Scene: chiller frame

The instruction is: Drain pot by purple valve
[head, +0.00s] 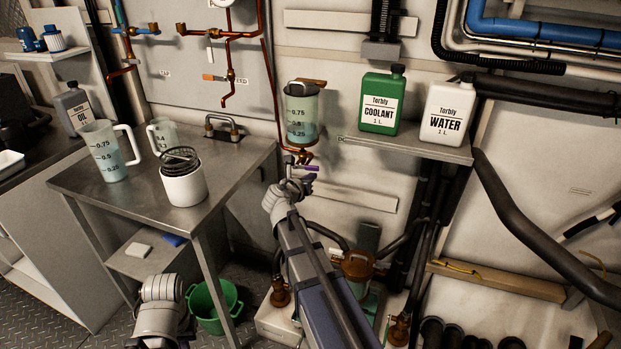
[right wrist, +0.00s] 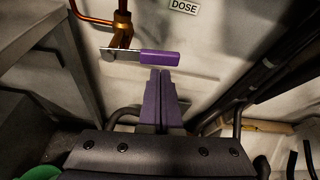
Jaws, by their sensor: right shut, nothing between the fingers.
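The pot (head: 302,118) is a clear measuring vessel on the wall, with bluish liquid in its lower part. A copper pipe with the purple valve (head: 308,168) comes out below it. In the right wrist view the purple valve (right wrist: 160,58) has its handle level, pointing right from the copper pipe. My right gripper (head: 299,184) is just below the valve in the head view. In the right wrist view the right gripper (right wrist: 161,74) is shut and empty, its tips just under the handle; I cannot tell whether they touch.
A metal table (head: 235,160) at left carries measuring jugs (head: 107,160) and a white cup (head: 184,187). A shelf (head: 400,147) holds a green coolant bottle (head: 381,100) and a white water bottle (head: 447,112). A green bucket (head: 212,305) stands on the floor.

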